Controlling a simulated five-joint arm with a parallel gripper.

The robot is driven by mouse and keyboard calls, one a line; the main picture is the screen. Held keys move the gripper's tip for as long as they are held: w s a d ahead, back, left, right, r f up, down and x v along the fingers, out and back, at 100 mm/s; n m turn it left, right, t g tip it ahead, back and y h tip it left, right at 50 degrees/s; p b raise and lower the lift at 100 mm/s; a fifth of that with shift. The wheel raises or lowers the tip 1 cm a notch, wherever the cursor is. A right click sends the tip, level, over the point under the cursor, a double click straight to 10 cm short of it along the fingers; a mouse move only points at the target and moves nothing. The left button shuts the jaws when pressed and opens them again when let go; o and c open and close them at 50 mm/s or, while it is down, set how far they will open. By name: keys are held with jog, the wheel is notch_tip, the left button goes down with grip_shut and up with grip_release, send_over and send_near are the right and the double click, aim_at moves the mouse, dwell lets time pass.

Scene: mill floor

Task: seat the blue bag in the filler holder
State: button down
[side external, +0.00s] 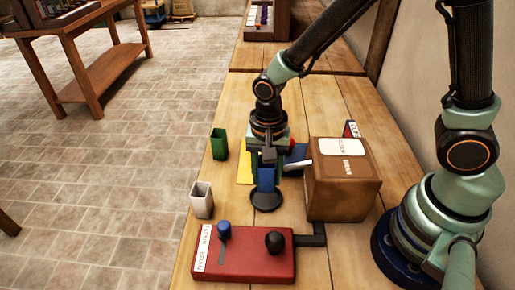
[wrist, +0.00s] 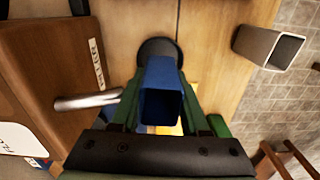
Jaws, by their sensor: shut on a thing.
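The blue bag (side external: 266,179) is a small, open-topped, upright blue sleeve. My gripper (side external: 265,168) is shut on it from above, with a green finger on each side. In the wrist view the bag (wrist: 161,78) shows its open mouth between the fingers. A round black dish (side external: 266,201), which looks like the filler holder, lies at the bag's lower end. The dish (wrist: 157,46) also shows past the bag in the wrist view. I cannot tell whether the bag's bottom touches it.
A wooden box (side external: 343,190) with a metal spout (side external: 297,165) stands close on the right. A red control box (side external: 245,262) with two knobs is in front. A green bag (side external: 219,144) and a white bag (side external: 201,200) stand near the left edge. Yellow and blue pieces lie behind.

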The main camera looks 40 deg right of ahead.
aim_at(266, 187)
jog(key=shift+f, duration=1.8)
jog(key=shift+f, duration=0.6)
jog(key=c, duration=0.7)
grip_release()
jog(key=shift+r, duration=0.1)
jog(key=shift+r, duration=5.45)
jog(key=s+d+r+n+t, duration=0.1)
jog(key=d+r+n+t, duration=0.1)
jog(key=d+r+n, duration=0.1)
jog(key=d+r+n+t, duration=0.1)
jog(key=d+r+n, duration=0.2)
jog(key=d+r, duration=0.2)
jog(key=s+d+r+n+t, duration=0.1)
jog(key=d+r+n+t, duration=0.1)
jog(key=d+r+n, duration=0.1)
jog(key=shift+s+d+r+n+t, duration=0.3)
jog(key=shift+d+r+n, duration=0.1)
jog(key=shift+d+r, duration=0.45)
